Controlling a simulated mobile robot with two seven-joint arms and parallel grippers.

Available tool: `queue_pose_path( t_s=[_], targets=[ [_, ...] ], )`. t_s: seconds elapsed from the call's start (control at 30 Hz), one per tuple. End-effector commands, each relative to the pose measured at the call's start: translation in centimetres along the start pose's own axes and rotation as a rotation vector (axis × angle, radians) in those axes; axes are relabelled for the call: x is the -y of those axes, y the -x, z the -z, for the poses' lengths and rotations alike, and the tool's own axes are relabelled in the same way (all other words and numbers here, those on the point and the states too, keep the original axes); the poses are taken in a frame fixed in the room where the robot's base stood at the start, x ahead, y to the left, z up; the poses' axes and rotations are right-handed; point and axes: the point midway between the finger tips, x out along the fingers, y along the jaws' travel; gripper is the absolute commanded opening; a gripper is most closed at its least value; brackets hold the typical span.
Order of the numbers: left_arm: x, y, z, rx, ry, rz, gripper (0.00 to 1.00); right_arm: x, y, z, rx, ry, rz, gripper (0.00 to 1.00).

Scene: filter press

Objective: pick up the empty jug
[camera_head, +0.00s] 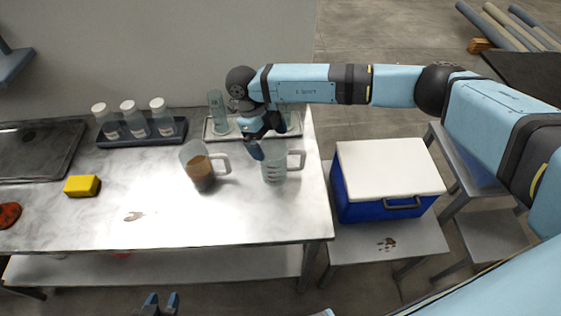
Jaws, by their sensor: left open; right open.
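The empty jug (273,172) is clear with measuring marks and stands upright on the table, its handle to the right. Another clear jug (203,172) with brown liquid in it stands to its left, handle also to the right. My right gripper (258,148) is open at the empty jug's rim, on its upper left side. Part of the rim is hidden behind it, and I cannot tell whether a finger is inside the jug. My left gripper (160,303) is open and empty at the bottom edge of the view, in front of the table.
A light tray (212,135) with glass cylinders stands behind the jugs. A dark rack (176,138) holds several white-capped bottles. A yellow sponge (82,186) lies at left. A blue cooler with a white lid (388,170) stands right of the table (240,225). The table's front middle is clear.

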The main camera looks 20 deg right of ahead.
Motion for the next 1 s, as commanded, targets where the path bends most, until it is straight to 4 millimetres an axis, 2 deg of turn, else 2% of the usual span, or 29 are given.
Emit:
queue_pose_path(
  t_s=[0.17, 0.43, 0.67, 0.9, 0.93, 1.0],
  targets=[
    [0.0, 0.3, 0.5, 0.0, 0.001, 0.0, 0.43, 0.0, -1.1, 0.0, -0.003, 0.0, -0.001, 1.0],
    [-0.1, 0.9, 1.5, -0.001, 0.002, -0.001, 0.43, 0.1, -4.9, -0.1, -0.002, 0.0, -0.002, 1.0],
    [-0.2, 0.9, 1.5, -0.001, 0.002, -0.002, 0.43, 0.1, -5.3, -0.2, 0.001, 0.0, -0.001, 1.0],
    [-0.2, 0.9, 1.4, -0.001, 0.002, -0.002, 0.43, 0.1, -5.3, -0.2, 0.001, 0.0, -0.001, 0.47],
    [-0.2, 0.9, 1.4, -0.001, 0.002, -0.002, 0.43, 0.1, -5.3, -0.2, 0.001, 0.0, -0.001, 0.43],
    [-0.2, 0.9, 1.4, -0.001, 0.002, -0.002, 0.43, 0.1, -5.3, -0.2, 0.001, 0.0, -0.001, 0.43]
  ],
)
